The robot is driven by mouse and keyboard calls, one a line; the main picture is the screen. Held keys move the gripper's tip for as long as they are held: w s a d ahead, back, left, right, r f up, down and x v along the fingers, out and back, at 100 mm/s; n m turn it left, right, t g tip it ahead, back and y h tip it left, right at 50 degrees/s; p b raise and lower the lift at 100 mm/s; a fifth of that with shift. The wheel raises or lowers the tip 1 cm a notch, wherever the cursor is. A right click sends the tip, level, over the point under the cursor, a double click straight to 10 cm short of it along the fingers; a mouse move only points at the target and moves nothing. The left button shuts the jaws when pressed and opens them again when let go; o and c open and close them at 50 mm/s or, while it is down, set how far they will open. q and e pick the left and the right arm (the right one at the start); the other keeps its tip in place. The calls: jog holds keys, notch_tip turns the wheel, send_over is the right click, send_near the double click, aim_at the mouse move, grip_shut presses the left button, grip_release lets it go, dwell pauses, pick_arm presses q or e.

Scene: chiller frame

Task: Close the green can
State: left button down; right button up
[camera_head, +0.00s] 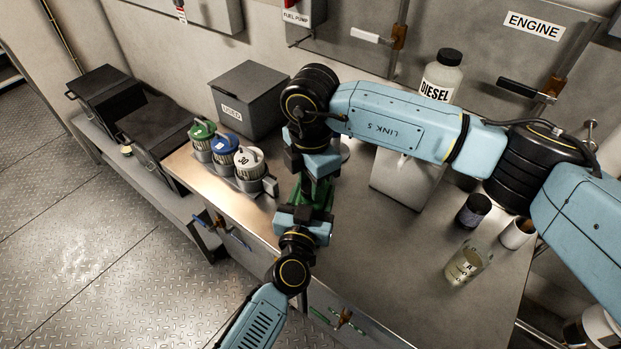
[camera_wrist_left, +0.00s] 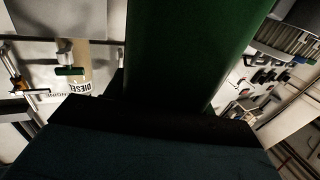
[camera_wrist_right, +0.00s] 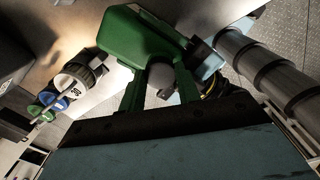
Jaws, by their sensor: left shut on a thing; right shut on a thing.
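The green can (camera_head: 318,193) is between my two grippers above the front left of the bench, mostly hidden by them in the head view. My left gripper (camera_head: 305,211) is shut on it from below; its green side (camera_wrist_left: 190,50) fills the middle of the left wrist view. My right gripper (camera_head: 316,168) comes from above and is shut on a green part. In the right wrist view, green bars (camera_wrist_right: 132,95) run from the dark jaw to a green block, with a pale round piece (camera_wrist_right: 161,76) between them. Whether the can's opening is covered cannot be told.
Jars with green (camera_head: 202,129), blue (camera_head: 220,141) and white (camera_head: 248,158) lids stand left of the grippers. Behind are a grey USED box (camera_head: 250,100), a DIESEL bottle (camera_head: 441,75) and a pale canister (camera_head: 405,180). The front middle bench is clear.

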jog(key=m, duration=0.9)
jog(key=shift+m, duration=0.3)
jog(key=o, duration=0.9)
jog(key=shift+s, duration=0.1)
jog(key=shift+o, duration=0.2)
jog(key=shift+r, duration=2.25)
jog(key=shift+c, duration=0.4)
